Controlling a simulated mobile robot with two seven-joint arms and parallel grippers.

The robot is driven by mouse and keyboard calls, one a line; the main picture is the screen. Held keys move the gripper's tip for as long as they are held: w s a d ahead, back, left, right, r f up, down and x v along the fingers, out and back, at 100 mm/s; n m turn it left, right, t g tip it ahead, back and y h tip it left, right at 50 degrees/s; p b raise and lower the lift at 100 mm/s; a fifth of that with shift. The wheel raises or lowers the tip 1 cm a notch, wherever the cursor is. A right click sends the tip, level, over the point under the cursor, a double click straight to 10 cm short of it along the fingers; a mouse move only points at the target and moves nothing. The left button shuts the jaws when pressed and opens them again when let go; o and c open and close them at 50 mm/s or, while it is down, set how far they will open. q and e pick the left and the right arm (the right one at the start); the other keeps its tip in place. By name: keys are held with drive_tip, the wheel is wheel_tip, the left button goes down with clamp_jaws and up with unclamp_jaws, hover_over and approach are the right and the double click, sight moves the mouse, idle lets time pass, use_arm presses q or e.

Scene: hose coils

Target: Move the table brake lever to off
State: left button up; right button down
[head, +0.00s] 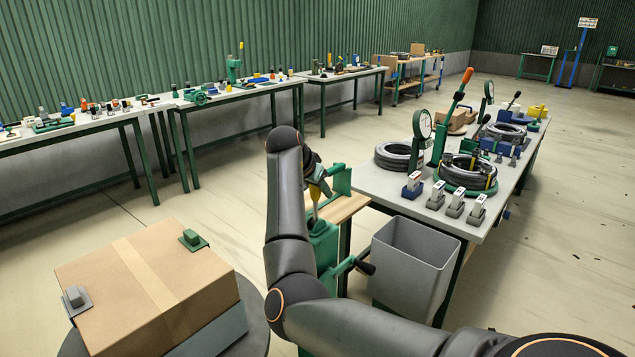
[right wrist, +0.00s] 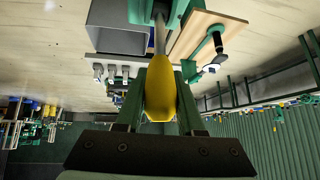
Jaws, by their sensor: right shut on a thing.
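The lever has a yellow handle (right wrist: 160,92) on a grey metal rod and rises from a green housing (head: 322,245). In the head view only a little of the yellow handle (head: 315,193) shows below my right gripper (head: 318,186). My right gripper is shut on the yellow handle, with one finger on each side in the right wrist view (right wrist: 161,100). I cannot read any on or off mark. My left gripper is not in view.
A cardboard box (head: 140,280) sits on a dark round table (head: 258,335) at the lower left. A grey bin (head: 410,260) stands right of the green housing. A workbench (head: 410,207) with hose coils (head: 465,172) and an orange-handled lever (head: 452,105) is beyond. Open floor (head: 220,190) lies left.

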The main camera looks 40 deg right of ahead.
drive_tip(key=shift+r, duration=0.1)
idle(0.3)
drive_tip(key=c, duration=0.5)
unclamp_jaws()
drive_tip(key=shift+d, duration=0.1)
drive_tip(key=shift+c, duration=0.2)
drive_tip(key=b+v, duration=0.1)
drive_tip(key=v, duration=1.1)
drive_tip(key=shift+r+b, duration=0.25)
drive_tip(key=shift+b, duration=0.15)
drive_tip(key=shift+f, duration=0.1)
